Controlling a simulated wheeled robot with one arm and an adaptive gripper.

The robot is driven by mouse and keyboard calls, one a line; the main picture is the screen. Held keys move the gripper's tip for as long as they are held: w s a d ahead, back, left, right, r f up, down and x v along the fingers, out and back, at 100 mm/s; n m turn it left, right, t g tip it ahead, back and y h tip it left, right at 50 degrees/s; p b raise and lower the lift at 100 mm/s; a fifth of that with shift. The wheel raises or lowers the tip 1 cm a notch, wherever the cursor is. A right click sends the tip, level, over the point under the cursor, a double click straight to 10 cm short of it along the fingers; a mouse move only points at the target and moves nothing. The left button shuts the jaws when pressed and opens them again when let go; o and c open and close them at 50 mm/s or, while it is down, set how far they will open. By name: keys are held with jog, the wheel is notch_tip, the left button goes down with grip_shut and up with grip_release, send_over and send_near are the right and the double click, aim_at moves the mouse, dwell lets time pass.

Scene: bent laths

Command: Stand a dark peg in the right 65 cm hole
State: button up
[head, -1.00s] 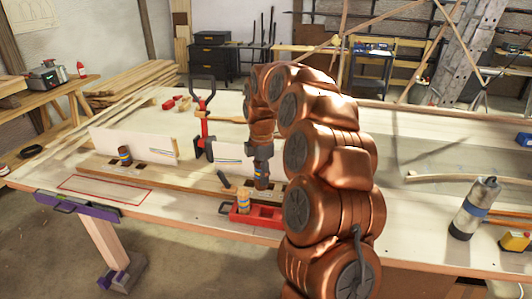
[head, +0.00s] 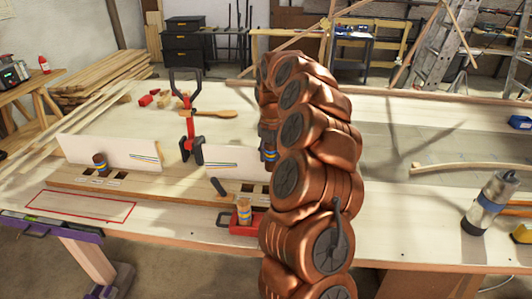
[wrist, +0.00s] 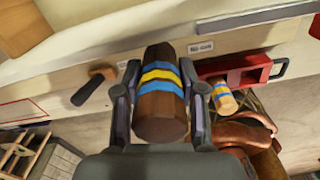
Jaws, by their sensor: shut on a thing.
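My gripper (wrist: 158,85) is shut on a dark brown peg (wrist: 160,112) with blue and yellow bands. In the head view my arm partly hides the held peg (head: 269,156), near the right end of the hole board (head: 150,195). Dark square holes (head: 248,188) show there. The wrist view shows a small printed label (wrist: 201,47) just right of the peg; it is too small to read surely. The peg hides part of the board. Another dark peg (head: 100,163) stands upright at the board's left holes.
A red tray (wrist: 258,70) holds a light banded peg (wrist: 223,98) right of my gripper. A black-ended handle (head: 218,187) lies at the board. A red clamp (head: 190,125) and white panels (head: 110,152) stand behind. A metal flask (head: 490,203) stands far right.

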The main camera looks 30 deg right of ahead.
jog(key=shift+w+a+f, duration=0.1)
jog(key=shift+a+f, duration=0.2)
jog(key=shift+f, duration=0.15)
jog(key=shift+a+f+b, duration=0.1)
jog(key=shift+f+b, duration=0.6)
jog(key=shift+f, duration=0.25)
jog(key=shift+f+b, duration=1.1)
jog(key=shift+f, duration=1.7)
jog(key=shift+w+f+b, duration=0.1)
jog(key=shift+f+b, duration=0.2)
jog(key=shift+f, duration=1.2)
jog(key=o, duration=1.3)
jog(key=shift+c, duration=0.2)
jog(key=shift+r, duration=0.1)
